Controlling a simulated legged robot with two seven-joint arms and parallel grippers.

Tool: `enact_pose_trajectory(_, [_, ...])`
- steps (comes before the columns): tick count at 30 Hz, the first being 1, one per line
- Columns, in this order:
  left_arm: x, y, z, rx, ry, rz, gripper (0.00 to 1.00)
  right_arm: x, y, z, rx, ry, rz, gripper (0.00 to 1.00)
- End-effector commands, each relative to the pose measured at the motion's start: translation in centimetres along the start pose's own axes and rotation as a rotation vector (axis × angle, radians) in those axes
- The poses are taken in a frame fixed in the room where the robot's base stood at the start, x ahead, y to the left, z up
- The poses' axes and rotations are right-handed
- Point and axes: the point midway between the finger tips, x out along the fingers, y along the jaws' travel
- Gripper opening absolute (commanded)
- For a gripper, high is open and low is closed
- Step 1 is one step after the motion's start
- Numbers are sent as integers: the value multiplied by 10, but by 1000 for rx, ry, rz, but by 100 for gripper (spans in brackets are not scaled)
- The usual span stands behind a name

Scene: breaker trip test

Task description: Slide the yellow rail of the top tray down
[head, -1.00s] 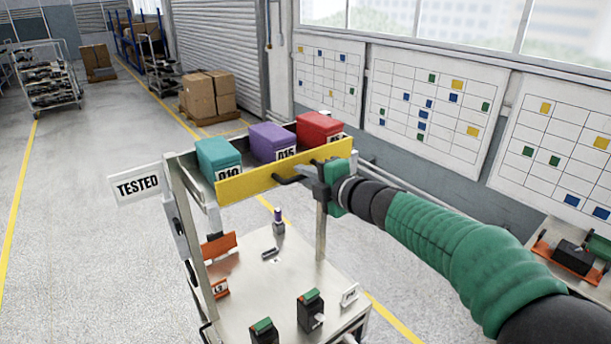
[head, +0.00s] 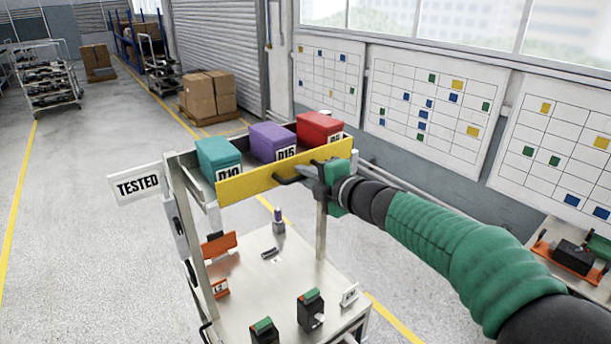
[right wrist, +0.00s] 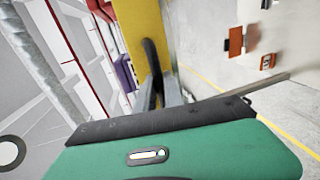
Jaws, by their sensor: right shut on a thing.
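The yellow rail (head: 250,184) runs along the front of the top tray (head: 186,165) of the cart and stands up in front of the boxes. A dark handle (head: 288,180) sticks out from the rail. My right gripper (head: 312,172) is at the right part of the rail, shut on the handle. In the right wrist view the yellow rail (right wrist: 138,35) and the dark handle (right wrist: 152,75) show beyond the gripper's green body. Teal (head: 218,156), purple (head: 270,142) and red (head: 319,129) boxes stand in the tray behind the rail. My left gripper is not in view.
A white TESTED sign (head: 138,186) sticks out at the cart's left. The lower shelf (head: 270,285) holds several small black and green devices and orange parts. A side bench (head: 560,225) stands at the right. The floor left of the cart is clear.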

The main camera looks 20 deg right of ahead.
Motion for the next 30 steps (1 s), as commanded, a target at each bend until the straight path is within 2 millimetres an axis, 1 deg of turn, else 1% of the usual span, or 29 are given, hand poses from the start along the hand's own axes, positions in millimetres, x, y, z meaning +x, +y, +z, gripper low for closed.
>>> enact_pose_trajectory(1, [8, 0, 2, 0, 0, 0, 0, 2, -11, 1, 2, -2, -4, 0])
enact_pose_trajectory(6, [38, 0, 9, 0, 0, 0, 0, 9, -44, 1, 1, -1, -5, 0])
enact_pose_trajectory(8, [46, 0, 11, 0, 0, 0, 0, 11, -53, 0, 1, -1, -4, 0])
enact_pose_trajectory(10, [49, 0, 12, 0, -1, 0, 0, 12, -56, 1, 1, -2, -3, 0])
enact_pose_trajectory(18, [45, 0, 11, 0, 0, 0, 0, 11, -57, 1, 2, -1, -10, 0])
enact_pose_trajectory(19, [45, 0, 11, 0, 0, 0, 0, 11, -57, 1, 2, -1, -10, 15])
enact_pose_trajectory(23, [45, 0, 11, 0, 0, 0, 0, 12, -56, 1, 2, -1, -9, 32])
enact_pose_trajectory(24, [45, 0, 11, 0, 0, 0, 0, 11, -56, 1, 2, -1, -8, 34])
enact_pose_trajectory(30, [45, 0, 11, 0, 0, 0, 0, 10, -53, 0, 1, 0, -3, 34])
